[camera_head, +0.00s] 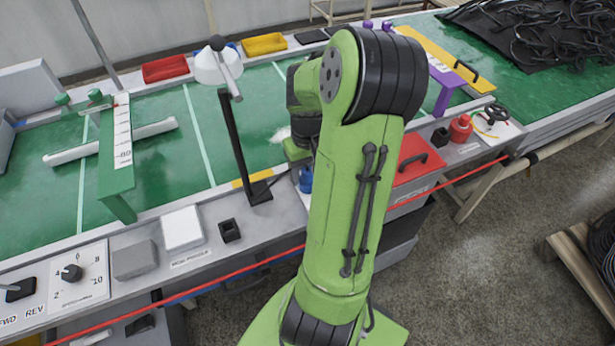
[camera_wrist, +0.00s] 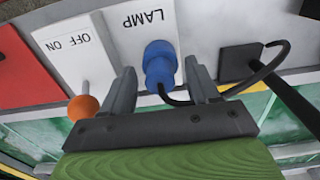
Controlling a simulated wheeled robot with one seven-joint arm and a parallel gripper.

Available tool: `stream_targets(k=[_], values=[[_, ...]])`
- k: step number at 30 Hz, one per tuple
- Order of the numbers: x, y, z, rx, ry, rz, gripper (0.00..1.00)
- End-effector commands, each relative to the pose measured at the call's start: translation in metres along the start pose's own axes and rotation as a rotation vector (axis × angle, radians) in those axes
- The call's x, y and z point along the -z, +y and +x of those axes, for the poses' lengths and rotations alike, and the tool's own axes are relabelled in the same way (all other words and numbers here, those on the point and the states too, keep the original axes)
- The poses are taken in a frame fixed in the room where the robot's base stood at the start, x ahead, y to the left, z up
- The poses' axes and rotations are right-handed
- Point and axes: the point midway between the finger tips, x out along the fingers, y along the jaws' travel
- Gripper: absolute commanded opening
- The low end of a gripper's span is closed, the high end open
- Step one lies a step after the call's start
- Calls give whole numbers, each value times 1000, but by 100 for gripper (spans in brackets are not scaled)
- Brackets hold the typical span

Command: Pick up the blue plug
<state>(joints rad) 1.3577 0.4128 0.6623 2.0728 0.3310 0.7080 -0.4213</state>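The blue plug (camera_wrist: 160,64) stands on a white panel marked LAMP (camera_wrist: 140,22) in the wrist view, with a black cord running from it to the right. In the head view a small part of the blue plug (camera_head: 305,180) shows at the left edge of my arm. My gripper (camera_wrist: 160,68) is open, with one finger on each side of the plug in the wrist view. A gap shows between the plug and each finger. In the head view my arm hides most of the gripper.
An orange-knobbed lever (camera_wrist: 83,107) on an OFF/ON panel (camera_wrist: 66,50) stands close to the left finger in the wrist view. The black lamp base (camera_wrist: 240,62) is to the right. A red panel (camera_head: 414,160) lies right of my arm in the head view.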

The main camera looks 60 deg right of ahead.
Motion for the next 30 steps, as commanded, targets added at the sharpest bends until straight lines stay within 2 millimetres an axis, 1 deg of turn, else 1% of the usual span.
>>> stream_targets(k=[1,9,12,17,20,23,24,27,30], values=[[0,0,0,0,0,0,54],[0,0,-1,0,0,0,13],[0,0,-1,0,0,0,0],[0,0,-1,0,0,0,0],[1,0,-9,-1,2,0,0],[1,0,-32,-3,4,-1,0],[1,0,-44,-4,5,-1,0],[1,0,-71,-4,4,0,0],[1,0,-90,-2,3,-1,0]])
